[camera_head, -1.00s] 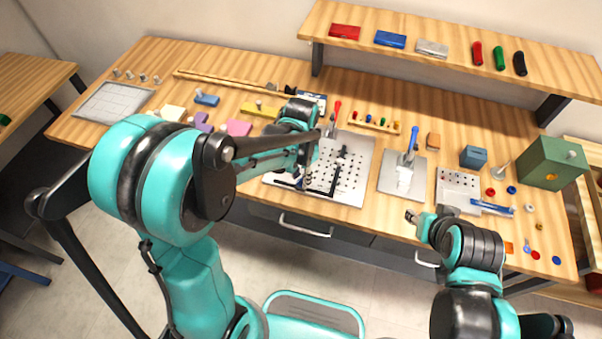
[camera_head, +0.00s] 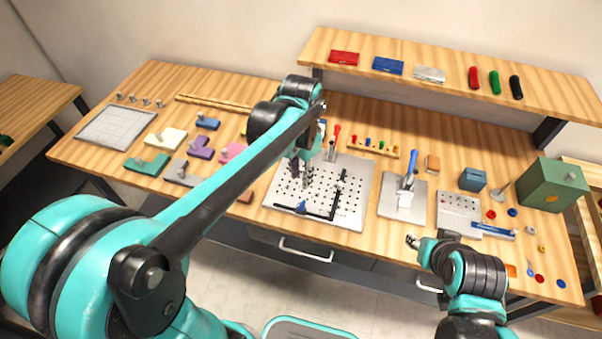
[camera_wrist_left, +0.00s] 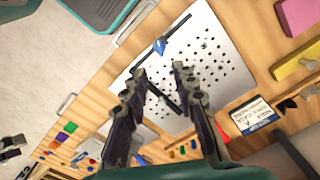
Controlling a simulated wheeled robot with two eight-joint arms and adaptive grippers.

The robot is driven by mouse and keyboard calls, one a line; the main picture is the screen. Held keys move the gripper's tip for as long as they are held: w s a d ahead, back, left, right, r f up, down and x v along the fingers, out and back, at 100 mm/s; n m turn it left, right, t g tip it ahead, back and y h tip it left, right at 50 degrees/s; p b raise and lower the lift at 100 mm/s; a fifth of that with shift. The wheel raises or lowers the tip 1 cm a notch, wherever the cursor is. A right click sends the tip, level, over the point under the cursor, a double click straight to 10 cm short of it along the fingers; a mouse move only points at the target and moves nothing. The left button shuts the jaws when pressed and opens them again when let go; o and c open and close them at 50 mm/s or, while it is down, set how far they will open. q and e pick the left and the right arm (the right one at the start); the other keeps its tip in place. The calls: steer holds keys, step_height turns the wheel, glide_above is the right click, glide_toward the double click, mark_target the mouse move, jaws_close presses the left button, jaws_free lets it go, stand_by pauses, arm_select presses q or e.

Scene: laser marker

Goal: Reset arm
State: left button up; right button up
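My left gripper (camera_head: 303,168) hangs above the left half of a perforated metal plate (camera_head: 352,212) with black bars on it. In the left wrist view the same gripper (camera_wrist_left: 161,80) has its two fingers spread apart, with no object between them, and the plate (camera_wrist_left: 207,38) lies beyond them. A small blue part (camera_wrist_left: 160,45) sits by a black bar on the plate; it also shows in the head view (camera_head: 302,207). My right gripper (camera_head: 413,241) is near the table's front edge, too small to tell if it is open.
A metal stand with a blue handle (camera_head: 409,172) and a green box (camera_head: 552,186) stand to the right. Coloured blocks, such as a green one (camera_head: 147,163), lie at the left, partly behind my arm. A raised shelf (camera_head: 450,93) spans the back.

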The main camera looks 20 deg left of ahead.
stand_by(0.3)
arm_select(q)
steer(key=s+a+f+n+t+b, duration=0.1)
steer(key=s+a+n+t, duration=0.1)
steer(key=s, duration=0.3)
steer(key=s+a+f+n+t+b, duration=0.1)
steer(key=s+a+n+t, duration=0.1)
steer(key=s+n+t, duration=0.2)
steer(key=shift+s+a+n+t, duration=0.3)
steer(key=shift+s+t, duration=0.3)
steer(key=shift+s, duration=0.3)
